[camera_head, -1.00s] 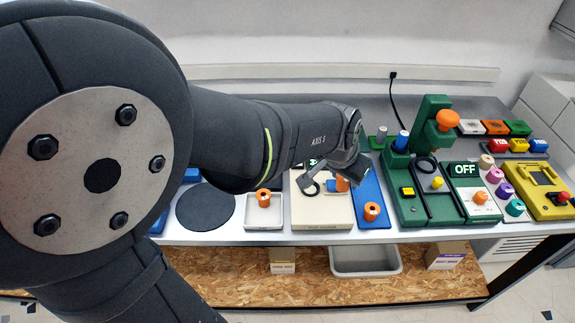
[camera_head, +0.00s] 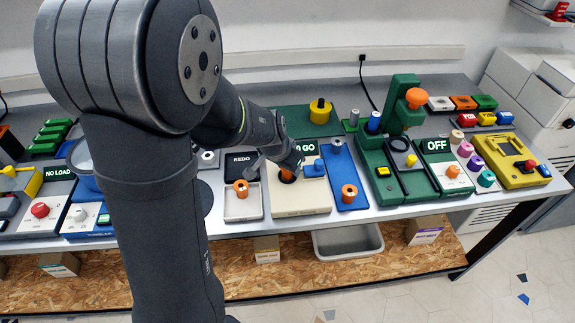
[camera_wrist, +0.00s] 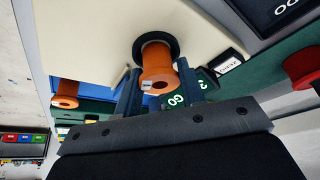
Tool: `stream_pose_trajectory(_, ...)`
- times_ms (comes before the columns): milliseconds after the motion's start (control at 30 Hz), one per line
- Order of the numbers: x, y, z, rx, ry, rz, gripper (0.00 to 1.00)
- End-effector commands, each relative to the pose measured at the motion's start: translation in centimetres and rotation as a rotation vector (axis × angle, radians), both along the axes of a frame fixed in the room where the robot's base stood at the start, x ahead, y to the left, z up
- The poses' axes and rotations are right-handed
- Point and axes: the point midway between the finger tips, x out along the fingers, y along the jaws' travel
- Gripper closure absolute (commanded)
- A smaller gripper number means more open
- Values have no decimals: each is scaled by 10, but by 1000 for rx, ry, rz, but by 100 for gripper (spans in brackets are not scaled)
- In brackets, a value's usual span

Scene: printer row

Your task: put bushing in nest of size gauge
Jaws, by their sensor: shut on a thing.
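The orange bushing (camera_head: 287,175) is between the fingers of my gripper (camera_head: 287,168). In the wrist view the bushing (camera_wrist: 157,72) is gripped from both sides, and its far end meets a black ring, the nest (camera_wrist: 172,43).
A white tray (camera_head: 243,213) with another orange bushing (camera_head: 241,188) is left of the gauge. A blue plate (camera_head: 338,165) with an orange bushing (camera_head: 349,192) is close on the right. A green press (camera_head: 402,100) stands farther right. A yellow-topped piece (camera_head: 319,111) stands behind.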

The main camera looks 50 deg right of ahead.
Motion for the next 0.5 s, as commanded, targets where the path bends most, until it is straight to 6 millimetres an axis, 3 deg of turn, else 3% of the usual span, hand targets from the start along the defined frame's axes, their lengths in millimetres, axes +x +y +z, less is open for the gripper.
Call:
stream_pose_trajectory(300, 0, 0, -3, 0, 0, 0, 85)
stream_pose_trajectory(333, 0, 0, -3, 0, 1, 0, 62)
stream_pose_trajectory(367, 0, 0, -3, 0, 0, 0, 56)
stream_pose_trajectory(500, 0, 0, -3, 0, 0, 0, 55)
